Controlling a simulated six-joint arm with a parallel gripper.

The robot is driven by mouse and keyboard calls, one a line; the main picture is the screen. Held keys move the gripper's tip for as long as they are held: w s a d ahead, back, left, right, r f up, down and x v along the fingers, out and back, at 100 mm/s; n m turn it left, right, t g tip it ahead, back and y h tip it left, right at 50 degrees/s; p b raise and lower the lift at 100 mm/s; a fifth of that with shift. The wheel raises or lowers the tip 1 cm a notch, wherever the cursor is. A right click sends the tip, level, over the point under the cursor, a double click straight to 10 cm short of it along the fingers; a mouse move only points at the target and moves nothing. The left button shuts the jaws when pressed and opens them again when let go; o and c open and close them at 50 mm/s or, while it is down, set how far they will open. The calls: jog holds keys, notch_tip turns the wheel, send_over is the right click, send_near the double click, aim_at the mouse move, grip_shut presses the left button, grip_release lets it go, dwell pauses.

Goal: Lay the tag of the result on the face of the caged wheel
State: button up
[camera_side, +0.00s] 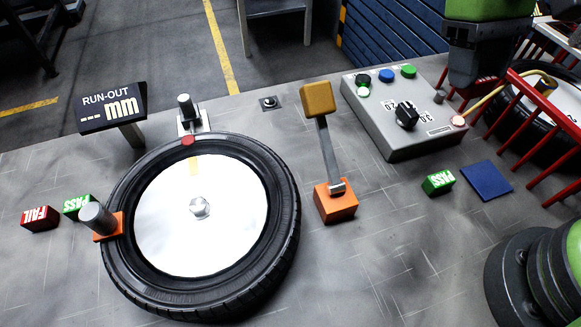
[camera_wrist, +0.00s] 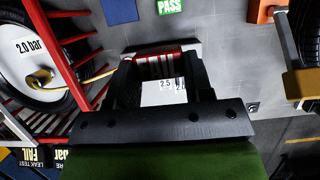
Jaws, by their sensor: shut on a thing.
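The caged wheel (camera_side: 560,97) stands at the right behind red bars. In the wrist view its white face (camera_wrist: 22,55) shows at the left, marked "2.0 bar". My gripper (camera_side: 480,82) is above the far right end of the grey control box, left of the cage. In the wrist view my gripper (camera_wrist: 161,66) is shut on a red tag (camera_wrist: 160,62) with white marks, seen at a steep angle. A display reading "LEAK TEST FAIL" (camera_wrist: 35,154) shows at the lower left there. A green PASS tag (camera_side: 438,181) lies beside the blue mat (camera_side: 487,180).
The red cage bars (camera_side: 522,110) and a yellow hose (camera_side: 492,104) are close to my gripper's right. The control box (camera_side: 390,135) has a dial and buttons. A second wheel (camera_side: 200,240) lies at left, with PASS and FAIL tags (camera_side: 40,218) beside it.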

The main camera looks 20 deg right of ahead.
jog(key=s+a+f, duration=0.3)
jog(key=s+a, duration=0.1)
jog(key=a, duration=0.8)
send_over(358, 259)
jog(key=w, duration=0.1)
notch_tip(358, 259, down, 3)
jog(key=f, duration=1)
jog(key=shift+w, duration=0.25)
jog(key=o, duration=0.9)
jog(key=shift+f, duration=0.1)
jog(key=v, duration=1.2)
jog(key=shift+w+r, duration=0.1)
jog(key=shift+r, duration=0.15)
